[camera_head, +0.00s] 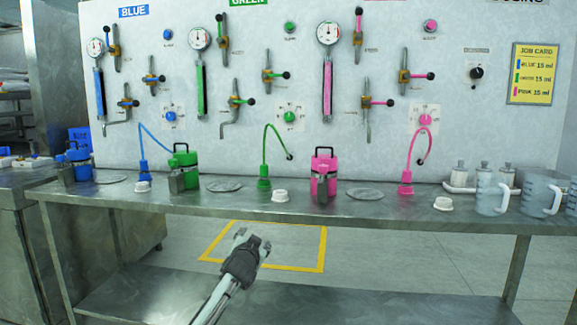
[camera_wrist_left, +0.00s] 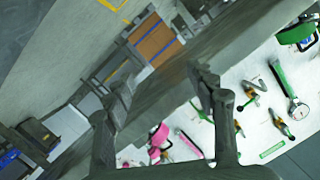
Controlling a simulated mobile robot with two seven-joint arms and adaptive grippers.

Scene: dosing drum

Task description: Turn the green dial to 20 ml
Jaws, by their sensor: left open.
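The green dial (camera_head: 290,117) sits on a white square plate on the wall panel, right of the green valves and above the curved green hose. Its setting is too small to read. My left gripper (camera_head: 250,241) is open and empty, in front of the bench edge and well below the dial, not touching anything. Its two dark fingers (camera_wrist_left: 160,88) stand apart in the left wrist view, where the panel and bench appear tilted. I cannot pick out the green dial there. My right gripper is not in view.
The bench (camera_head: 320,199) holds a green canister (camera_head: 184,165), a pink canister (camera_head: 323,174), hoses in blue, green and pink, and clear jugs (camera_head: 541,193). A yellow job card (camera_head: 533,74) hangs on the right.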

